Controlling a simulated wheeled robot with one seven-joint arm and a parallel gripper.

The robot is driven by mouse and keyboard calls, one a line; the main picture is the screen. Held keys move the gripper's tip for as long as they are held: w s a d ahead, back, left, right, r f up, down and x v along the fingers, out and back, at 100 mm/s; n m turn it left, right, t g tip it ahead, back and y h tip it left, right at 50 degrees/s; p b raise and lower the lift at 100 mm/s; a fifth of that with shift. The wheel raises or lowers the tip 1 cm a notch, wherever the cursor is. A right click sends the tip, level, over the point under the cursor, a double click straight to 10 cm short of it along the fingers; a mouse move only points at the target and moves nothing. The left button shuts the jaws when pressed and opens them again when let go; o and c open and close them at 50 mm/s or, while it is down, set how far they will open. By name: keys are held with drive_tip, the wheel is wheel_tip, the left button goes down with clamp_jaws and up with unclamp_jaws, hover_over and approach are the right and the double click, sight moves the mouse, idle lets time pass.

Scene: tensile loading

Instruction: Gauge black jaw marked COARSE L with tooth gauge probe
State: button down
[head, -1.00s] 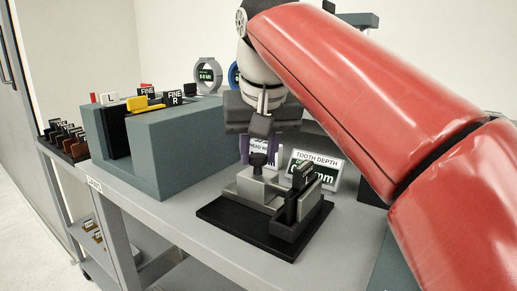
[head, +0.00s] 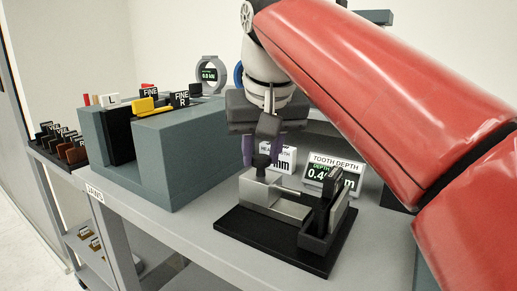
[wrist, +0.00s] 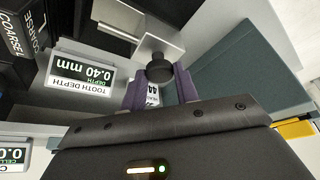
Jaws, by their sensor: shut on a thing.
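The tooth gauge stands on a black base (head: 230,221), with a grey block carrying the probe. The probe has a black knob (head: 262,161) on top and a thin rod (head: 289,190) pointing right. The black jaw (head: 331,188) stands upright in the holder at the right of the base. In the wrist view its label reads COARSE L (wrist: 14,36). I cannot tell whether the rod touches the jaw. My gripper (head: 262,152) points down, its purple fingers shut on the knob, which shows between them in the wrist view (wrist: 159,70).
Another display (head: 280,158) stands behind the gauge. A large grey-green machine block (head: 195,150) with FINE jaws stands left. Brown and black jaws (head: 68,148) sit farther left.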

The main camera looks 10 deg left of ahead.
drive_tip(key=c, duration=1.1)
unclamp_jaws()
drive_tip(key=shift+a, duration=0.2)
drive_tip(key=p+v, duration=0.1)
drive_tip(key=v, duration=0.6)
drive_tip(key=shift+s+r, duration=0.1)
drive_tip(key=shift+r, duration=0.3)
